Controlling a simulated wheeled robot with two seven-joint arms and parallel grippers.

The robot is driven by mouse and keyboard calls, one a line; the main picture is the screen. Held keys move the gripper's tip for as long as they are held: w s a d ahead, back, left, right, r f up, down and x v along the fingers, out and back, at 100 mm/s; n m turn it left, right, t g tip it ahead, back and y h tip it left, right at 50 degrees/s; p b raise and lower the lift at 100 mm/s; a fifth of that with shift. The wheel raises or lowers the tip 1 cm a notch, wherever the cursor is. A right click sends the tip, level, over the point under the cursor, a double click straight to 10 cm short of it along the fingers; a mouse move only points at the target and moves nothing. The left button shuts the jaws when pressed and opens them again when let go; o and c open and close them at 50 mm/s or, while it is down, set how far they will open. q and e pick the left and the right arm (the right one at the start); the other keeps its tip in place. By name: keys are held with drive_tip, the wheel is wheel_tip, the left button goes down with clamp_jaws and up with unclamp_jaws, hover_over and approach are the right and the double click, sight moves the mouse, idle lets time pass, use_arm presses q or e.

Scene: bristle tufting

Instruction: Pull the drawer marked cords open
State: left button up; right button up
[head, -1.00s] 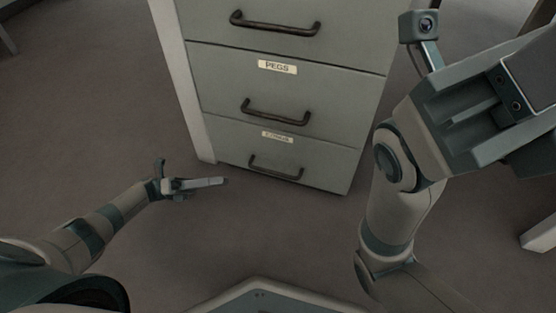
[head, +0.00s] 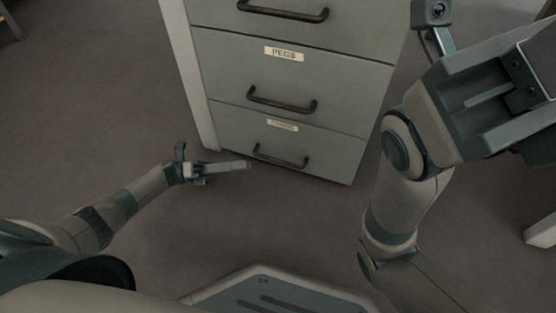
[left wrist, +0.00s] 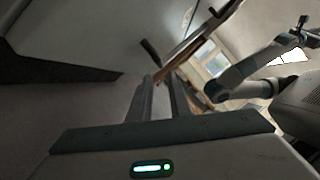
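The grey cabinet's bottom drawer (head: 320,163) is closed. Its small label (head: 283,125) is too blurred to read surely. Its dark bow handle (head: 281,160) runs across the front. My left gripper (head: 243,166) is just left of and slightly below the handle's left end, pointing right. In the left wrist view its two fingers (left wrist: 162,84) stand apart with nothing between them. The handle's long bar (left wrist: 195,42) rises just beyond the fingertips there. My right arm is raised at the right; its fingers cannot be made out.
The middle drawer (head: 340,85), marked PEGS, and the drawer above it (head: 345,30) are closed, each with a dark handle (head: 282,104). The floor (head: 90,110) left of the cabinet is clear. A pale furniture leg (head: 541,230) stands at the right edge.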

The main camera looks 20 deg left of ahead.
sight(278, 161)
use_arm(q)
drive_tip(key=b+x, duration=0.2)
drive_tip(key=x, duration=1)
drive_tip(key=shift+c, duration=0.6)
clamp_jaws()
